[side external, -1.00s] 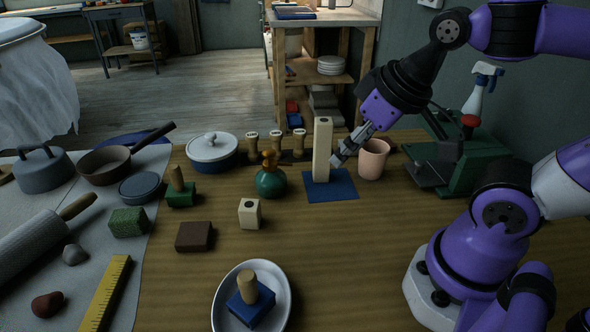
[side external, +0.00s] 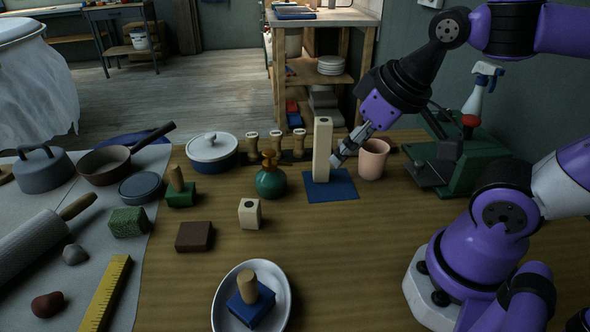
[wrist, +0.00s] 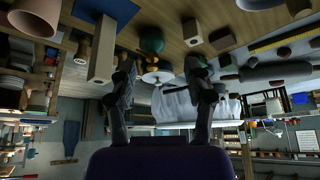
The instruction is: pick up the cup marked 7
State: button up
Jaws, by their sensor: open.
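A pink cup (side external: 373,158) stands upright at the back right of the wooden table in the side view. No number can be read on it. My gripper (side external: 338,161) is just left of the cup, tilted down, between it and a tall cream block (side external: 322,150). In the side view its tips overlap the block's right edge; I cannot tell whether they touch. In the wrist view my gripper (wrist: 160,72) has its fingers spread with nothing held between them.
The cream block stands on a blue mat (side external: 338,193). A green machine (side external: 462,158) stands right of the cup. The front middle of the table is clear beside a white dish (side external: 284,307).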

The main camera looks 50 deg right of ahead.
jog(key=o, duration=0.5)
jog(key=n+g, duration=0.4)
jog(key=n, duration=0.1)
send_near(373, 157)
jog(key=w+a+r, duration=0.1)
jog(key=w+a, duration=0.2)
jog(key=s+d+f+n+g, duration=0.1)
jog(key=d+f+n+g, duration=0.15)
jog(key=d, duration=0.35)
jog(key=shift+t, duration=0.45)
jog(key=shift+w+d+f, duration=0.1)
jog(key=shift+f, duration=2.55)
jog(key=shift+w+f, duration=0.15)
jog(key=shift+f, duration=2.5)
